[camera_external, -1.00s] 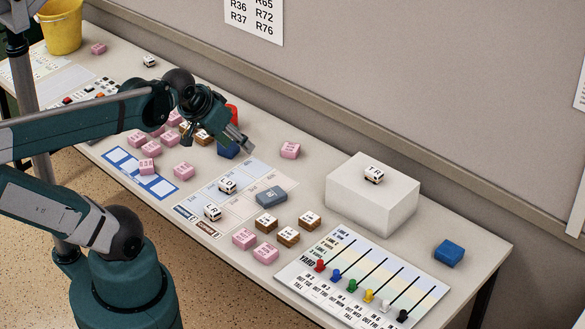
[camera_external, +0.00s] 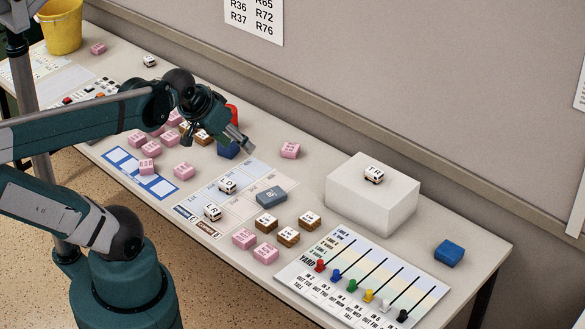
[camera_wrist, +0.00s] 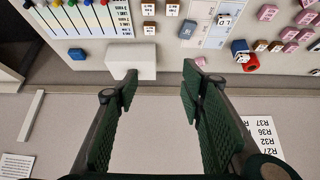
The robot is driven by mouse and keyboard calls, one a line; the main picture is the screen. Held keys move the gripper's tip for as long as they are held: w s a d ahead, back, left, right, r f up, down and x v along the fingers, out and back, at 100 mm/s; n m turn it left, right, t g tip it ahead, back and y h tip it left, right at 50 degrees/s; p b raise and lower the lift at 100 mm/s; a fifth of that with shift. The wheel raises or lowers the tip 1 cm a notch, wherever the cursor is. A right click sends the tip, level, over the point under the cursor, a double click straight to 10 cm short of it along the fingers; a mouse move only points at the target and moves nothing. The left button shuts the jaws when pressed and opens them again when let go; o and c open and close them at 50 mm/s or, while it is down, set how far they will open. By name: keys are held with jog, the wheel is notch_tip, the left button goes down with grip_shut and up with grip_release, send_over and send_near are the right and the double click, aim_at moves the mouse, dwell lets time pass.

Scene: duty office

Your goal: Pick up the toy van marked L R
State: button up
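Several small white toy vans are in view. One stands on the white block, a van (camera_external: 373,175) whose lettering looks like "T" and a second letter. Two more stand on the printed card, an upper van (camera_external: 227,186) and a lower van (camera_external: 212,212). Another van (camera_external: 149,61) stands far back at the left. I cannot read L R for certain on any of them. My gripper (camera_external: 246,146) is above the table, near the card's far edge, and touches no van. In the wrist view my gripper (camera_wrist: 160,78) is open with nothing between its fingers.
The white block (camera_external: 365,208) stands right of centre. A blue-grey block (camera_external: 271,196), brown-sided blocks (camera_external: 288,236) and pink blocks (camera_external: 183,170) lie around the card. A pegged yard board (camera_external: 436,290) is at the front right, and a blue block (camera_external: 449,251) beyond it. The wall runs behind.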

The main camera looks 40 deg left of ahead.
jog(key=f, duration=0.1)
jog(key=m+g+b, duration=0.7)
jog(key=m+b, duration=0.3)
jog(key=m, duration=0.9)
send_over(212, 208)
jog(key=f, duration=2.9)
jog(key=shift+w+d+f, duration=0.1)
jog(key=shift+d+f, duration=0.25)
jog(key=shift+a+f, duration=0.2)
jog(key=shift+f, duration=0.2)
jog(key=shift+f, duration=1.3)
jog(key=shift+f, duration=0.15)
jog(key=shift+f+b, duration=0.8)
jog(key=shift+f, duration=1.65)
